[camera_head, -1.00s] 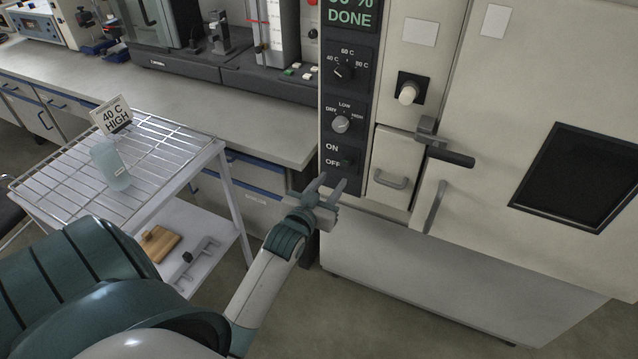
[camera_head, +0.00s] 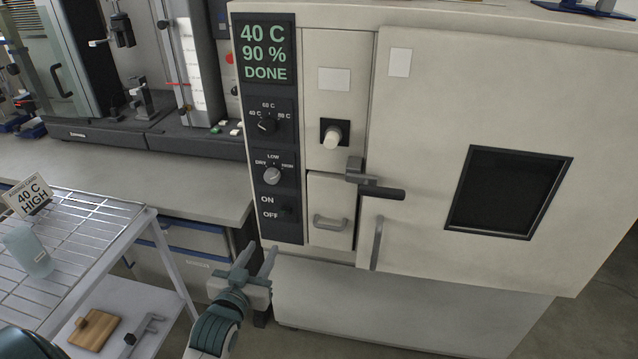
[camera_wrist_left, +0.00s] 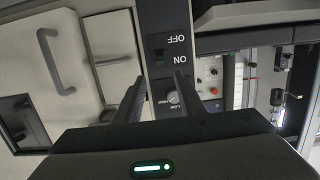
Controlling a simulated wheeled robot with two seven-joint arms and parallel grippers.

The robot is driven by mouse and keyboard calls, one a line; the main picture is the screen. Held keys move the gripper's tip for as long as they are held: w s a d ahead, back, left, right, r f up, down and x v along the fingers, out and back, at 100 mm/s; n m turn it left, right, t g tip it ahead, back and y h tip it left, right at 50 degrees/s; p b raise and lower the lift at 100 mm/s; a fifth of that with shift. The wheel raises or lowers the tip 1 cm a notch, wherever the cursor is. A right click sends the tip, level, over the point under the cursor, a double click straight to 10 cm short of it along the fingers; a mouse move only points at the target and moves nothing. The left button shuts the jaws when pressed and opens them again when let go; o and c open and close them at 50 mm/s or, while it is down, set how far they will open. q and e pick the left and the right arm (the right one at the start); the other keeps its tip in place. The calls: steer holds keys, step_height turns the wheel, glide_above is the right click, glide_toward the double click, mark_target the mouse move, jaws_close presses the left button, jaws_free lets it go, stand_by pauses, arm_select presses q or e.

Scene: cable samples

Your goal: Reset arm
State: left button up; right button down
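My left gripper (camera_head: 256,262) is in the lower middle of the head view, in front of the lower left corner of the chamber (camera_head: 420,300). Its two fingers are apart with nothing between them. In the left wrist view the open fingers (camera_wrist_left: 155,95) point at the control panel, which appears upside down. The panel (camera_head: 270,150) has a display reading 40 C, 90 %, DONE, two knobs and an ON/OFF switch (camera_head: 289,210). The fingers look apart from the panel. My right gripper is not in view.
A wire-rack cart (camera_head: 100,240) stands at left with a 40 C HIGH card (camera_head: 29,196) and a translucent container (camera_head: 28,252). A wooden block (camera_head: 94,329) is on its lower shelf. The chamber's door handle (camera_head: 376,243) and latch lever (camera_head: 380,192) stick out.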

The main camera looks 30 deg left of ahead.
arm_select(q)
steer(key=shift+f, duration=0.1)
steer(key=s+d+f+m+g+h, duration=0.1)
steer(key=s+d+f+g, duration=0.15)
steer(key=f, duration=0.85)
steer(key=s+d+f+m+g+h, duration=0.1)
steer(key=d+f, duration=0.3)
steer(key=f, duration=0.6)
steer(key=s+d+f+g+h, duration=0.15)
steer(key=d+f, duration=0.25)
steer(key=f, duration=0.7)
steer(key=s+d+f+m+g, duration=0.1)
steer(key=s+d+f+g, duration=0.2)
steer(key=s+f, duration=0.8)
steer(key=s+d+f+m+g+h, duration=0.1)
steer(key=s+d+f, duration=0.4)
steer(key=s+f, duration=0.7)
steer(key=s+m+g, duration=0.1)
steer(key=s, duration=0.3)
steer(key=shift+d+f+g, duration=0.2)
steer(key=shift+g, duration=0.2)
